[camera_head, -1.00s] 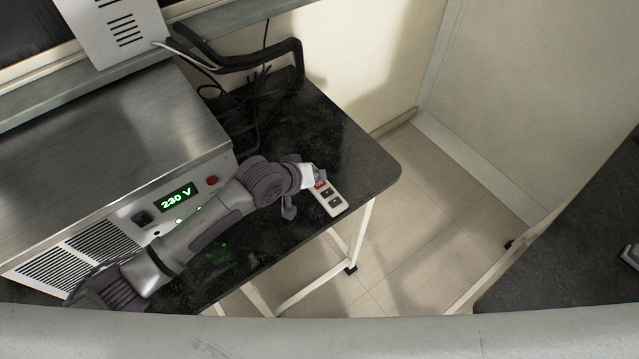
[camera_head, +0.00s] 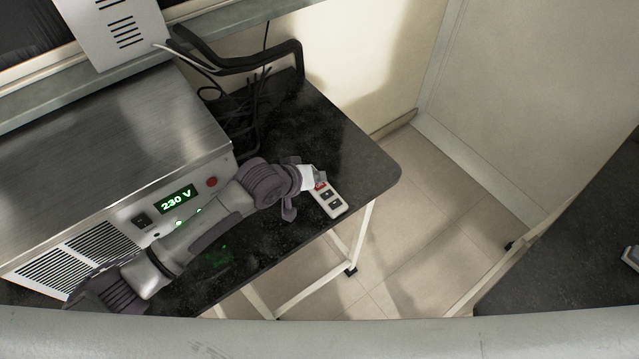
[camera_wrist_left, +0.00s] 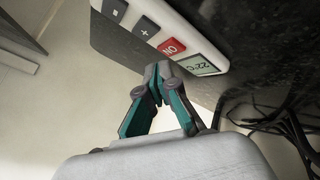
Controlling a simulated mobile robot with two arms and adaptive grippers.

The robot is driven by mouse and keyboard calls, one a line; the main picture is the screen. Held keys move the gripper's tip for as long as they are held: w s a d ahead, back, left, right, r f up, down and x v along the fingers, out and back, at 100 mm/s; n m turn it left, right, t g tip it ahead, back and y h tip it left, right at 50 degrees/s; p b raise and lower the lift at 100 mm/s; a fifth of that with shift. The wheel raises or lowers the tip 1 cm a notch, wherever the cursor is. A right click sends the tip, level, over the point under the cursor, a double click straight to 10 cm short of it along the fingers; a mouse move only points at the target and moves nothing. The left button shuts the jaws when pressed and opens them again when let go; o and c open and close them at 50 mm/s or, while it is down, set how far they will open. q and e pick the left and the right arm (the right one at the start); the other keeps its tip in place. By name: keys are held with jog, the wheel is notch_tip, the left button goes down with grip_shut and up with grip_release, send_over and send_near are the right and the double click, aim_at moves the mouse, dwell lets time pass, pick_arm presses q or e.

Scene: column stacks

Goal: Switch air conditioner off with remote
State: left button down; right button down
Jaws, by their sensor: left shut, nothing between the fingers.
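The white remote (camera_head: 332,204) lies on the black table near its front right edge. In the left wrist view the remote (camera_wrist_left: 187,28) shows a red button (camera_wrist_left: 172,47) reading ON, a display (camera_wrist_left: 200,65) reading 22°C, and dark keys, one marked +. My left gripper (camera_head: 319,176) is at the remote's red-button end and covers part of it in the head view. In the left wrist view its fingertips (camera_wrist_left: 160,72) are together and empty, close to the red button; I cannot tell whether they touch it. My right gripper is not in view. No air conditioner is clearly identifiable.
A metal unit (camera_head: 120,130) with a green 230 V display stands on the table (camera_head: 350,155) at left. Black cables (camera_head: 243,115) lie behind my left arm. The table's right corner is clear. Another dark surface (camera_head: 580,240) is at far right, with floor between.

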pick_arm(q)
jog(key=shift+f, duration=0.1)
jog(key=shift+f, duration=0.35)
jog(key=shift+f, duration=0.3)
dwell(0.9)
jog(key=shift+r+p, duration=0.75)
jog(key=shift+p, duration=0.3)
notch_tip(320, 180, up, 5)
jog(key=p, duration=0.5)
jog(key=shift+p, duration=0.3)
